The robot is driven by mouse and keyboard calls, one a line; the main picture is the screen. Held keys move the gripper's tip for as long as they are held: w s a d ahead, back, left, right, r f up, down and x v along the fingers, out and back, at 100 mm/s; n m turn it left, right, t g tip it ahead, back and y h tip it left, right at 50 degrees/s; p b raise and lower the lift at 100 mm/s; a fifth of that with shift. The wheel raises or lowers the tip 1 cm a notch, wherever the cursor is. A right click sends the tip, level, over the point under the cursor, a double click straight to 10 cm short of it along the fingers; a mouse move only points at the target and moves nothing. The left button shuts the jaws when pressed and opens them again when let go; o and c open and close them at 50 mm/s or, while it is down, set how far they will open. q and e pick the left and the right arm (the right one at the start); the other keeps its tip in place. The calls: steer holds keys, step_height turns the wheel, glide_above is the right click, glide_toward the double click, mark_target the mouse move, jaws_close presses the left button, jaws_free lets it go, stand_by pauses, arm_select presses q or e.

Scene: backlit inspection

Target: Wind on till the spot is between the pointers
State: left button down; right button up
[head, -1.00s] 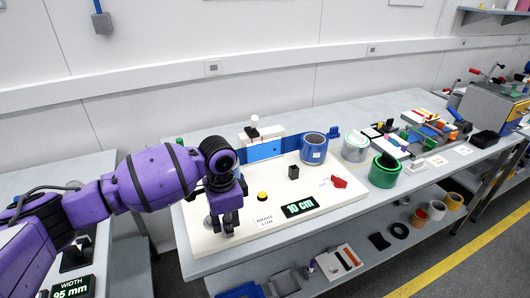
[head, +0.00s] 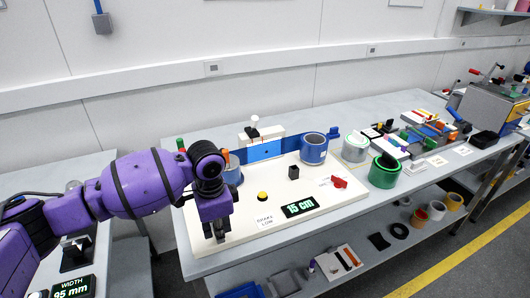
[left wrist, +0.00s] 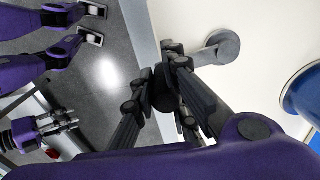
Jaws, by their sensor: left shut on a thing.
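My left gripper (head: 218,232) is shut on the dark crank knob (left wrist: 165,92) at the front left of the white board; its grey round hub (left wrist: 218,48) shows beside the fingers. Blue film (head: 291,146) runs from the blue roll on the right (head: 313,149), across a lit window (head: 258,152), to the left blue roll (head: 233,173), partly hidden by my arm. A small dark spot (head: 266,153) shows on the lit film, right of the window's middle. The pointers are too small to make out. The display (head: 300,205) reads 15 cm. What seems my right gripper (left wrist: 68,122) is small in the wrist view.
A yellow button (head: 262,196), a brake label (head: 265,221), a black block (head: 293,172) and a red lever (head: 339,181) are on the board (head: 250,238). A green roll (head: 384,172) stands to the right. The board's front edge is near my gripper.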

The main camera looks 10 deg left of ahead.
arm_select(q)
steer(key=shift+w+a+r, duration=0.25)
steer(key=shift+w+r, duration=0.15)
steer(key=shift+w, duration=0.05)
steer(key=shift+s+a, duration=0.45)
steer(key=shift+a, duration=0.1)
steer(key=shift+s+a, duration=0.15)
steer(key=shift+a, duration=0.55)
steer(key=c, duration=1.9)
jaws_free()
steer(key=shift+d, duration=0.1)
steer(key=o, duration=0.5)
steer(key=shift+f, duration=0.25)
steer(key=shift+c, duration=0.2)
steer(key=shift+s, duration=0.15)
steer(key=shift+d+f, duration=0.1)
steer(key=shift+f, duration=0.05)
